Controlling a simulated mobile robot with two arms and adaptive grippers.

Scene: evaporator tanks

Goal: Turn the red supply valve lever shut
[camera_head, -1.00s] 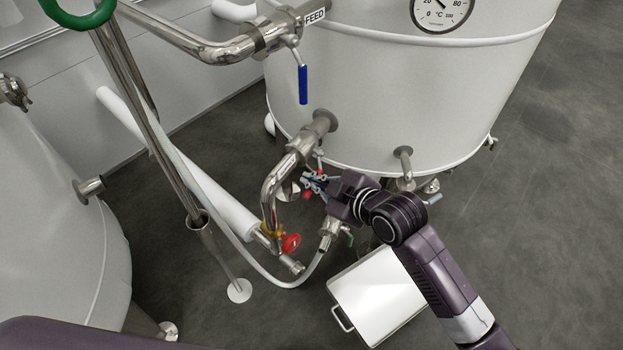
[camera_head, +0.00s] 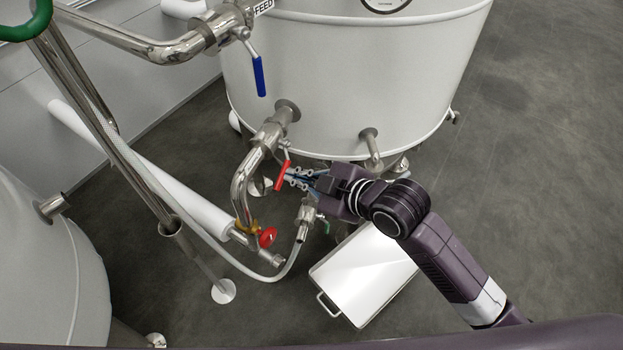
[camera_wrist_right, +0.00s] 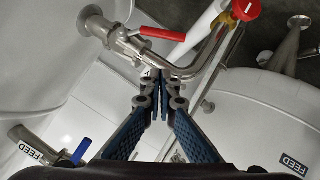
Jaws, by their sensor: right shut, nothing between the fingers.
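The red supply valve lever (camera_head: 284,176) hangs below the steel pipe at the tank outlet, tilted, with its lower end to the left. In the right wrist view the red lever (camera_wrist_right: 163,34) lies nearly level, beyond the fingertips and across the pipe fitting. My right gripper (camera_head: 292,180) is just to the right of the lever in the head view. In the wrist view its fingertips (camera_wrist_right: 160,78) are together and hold nothing; they appear apart from the lever. My left gripper is not in view.
A red round knob (camera_head: 267,237) on a brass fitting sits below the pipe bend. A blue-handled feed valve (camera_head: 260,77) is above. A hose valve (camera_head: 304,222) stands close under my right gripper. A white box (camera_head: 363,275) is on the floor. Open floor lies right.

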